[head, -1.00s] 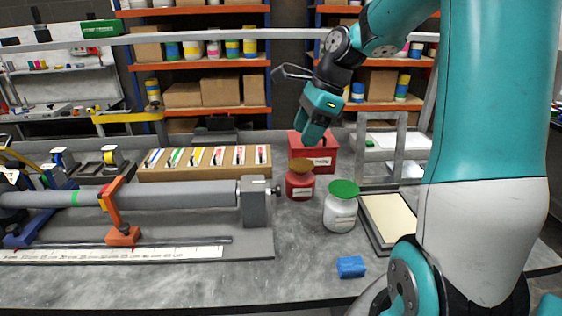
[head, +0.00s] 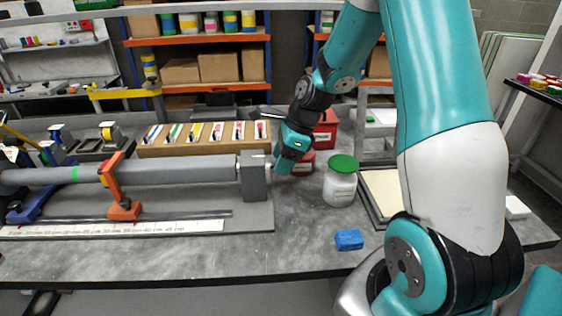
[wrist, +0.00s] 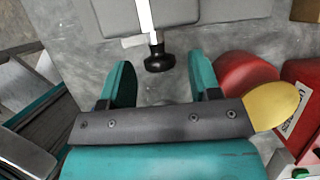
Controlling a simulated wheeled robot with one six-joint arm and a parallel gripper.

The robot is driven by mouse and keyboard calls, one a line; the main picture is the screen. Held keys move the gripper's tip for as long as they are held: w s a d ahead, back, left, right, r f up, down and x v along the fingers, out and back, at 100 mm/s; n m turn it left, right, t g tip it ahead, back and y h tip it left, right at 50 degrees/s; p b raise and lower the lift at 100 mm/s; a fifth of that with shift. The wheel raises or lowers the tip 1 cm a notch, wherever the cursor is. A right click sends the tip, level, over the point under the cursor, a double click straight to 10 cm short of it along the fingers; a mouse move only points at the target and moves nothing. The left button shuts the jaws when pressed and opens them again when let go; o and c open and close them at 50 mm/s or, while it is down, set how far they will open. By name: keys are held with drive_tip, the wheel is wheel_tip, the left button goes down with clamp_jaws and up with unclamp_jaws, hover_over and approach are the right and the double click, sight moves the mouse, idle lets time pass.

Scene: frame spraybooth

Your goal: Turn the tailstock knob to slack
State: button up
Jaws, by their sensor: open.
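The tailstock is a grey block (head: 254,178) at the right end of the long grey tube (head: 180,170) in the head view. Its black knob (wrist: 159,60) shows at the top centre of the wrist view, at the end of a pale shaft. In the head view my gripper largely hides the knob. Nothing is held.
A red jar (head: 302,162) and a red box (head: 325,130) stand close behind and right of my gripper. A white jar with a green lid (head: 340,182) is further right. A blue block (head: 349,239) lies at the front. The front bench strip is mostly clear.

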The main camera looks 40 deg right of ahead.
drive_tip(key=shift+w+a+f, duration=0.1)
drive_tip(key=shift+a+f, duration=0.05)
drive_tip(key=shift+f, duration=0.35)
drive_tip(key=c, duration=0.9)
drive_tip(key=shift+t+b, duration=0.3)
drive_tip(key=shift+b, duration=0.05)
